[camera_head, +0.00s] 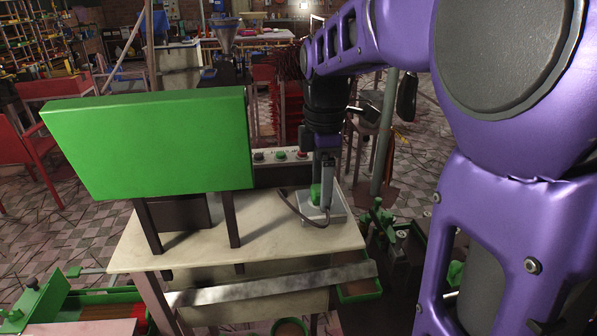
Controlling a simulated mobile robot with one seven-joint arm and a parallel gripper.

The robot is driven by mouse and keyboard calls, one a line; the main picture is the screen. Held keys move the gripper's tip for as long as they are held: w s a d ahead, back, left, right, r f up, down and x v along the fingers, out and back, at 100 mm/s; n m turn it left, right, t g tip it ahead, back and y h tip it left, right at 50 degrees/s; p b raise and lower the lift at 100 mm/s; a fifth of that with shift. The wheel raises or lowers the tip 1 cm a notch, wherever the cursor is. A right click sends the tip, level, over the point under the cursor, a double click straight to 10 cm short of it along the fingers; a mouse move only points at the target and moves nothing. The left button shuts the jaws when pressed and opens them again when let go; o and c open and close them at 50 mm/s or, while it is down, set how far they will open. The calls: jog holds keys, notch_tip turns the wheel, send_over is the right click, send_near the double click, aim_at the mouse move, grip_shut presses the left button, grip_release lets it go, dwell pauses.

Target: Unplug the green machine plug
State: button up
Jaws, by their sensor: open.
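The green plug (316,194) is a small green block on a pale square socket plate (312,214), near the right end of the table (275,228). A dark cable (290,208) curves from the plug area to the left. My gripper (323,199) points down at the plug, with a grey finger just to its right. The jaws are open. The other finger and any contact with the plug are hard to make out. The green machine (150,143) stands on dark legs at the left of the table.
A control panel (281,157) with several coloured buttons stands behind the plug. A grey-green pole (384,135) rises at the right. Green-framed equipment (378,222) stands right of the table, and a red chair (22,150) is at far left. The tabletop in front of the socket is clear.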

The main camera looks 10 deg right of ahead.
jog(key=shift+c, duration=0.3)
grip_shut()
jog(key=shift+r, duration=0.15)
dwell(0.3)
jog(key=shift+r+p, duration=1.95)
jog(key=shift+r, duration=0.95)
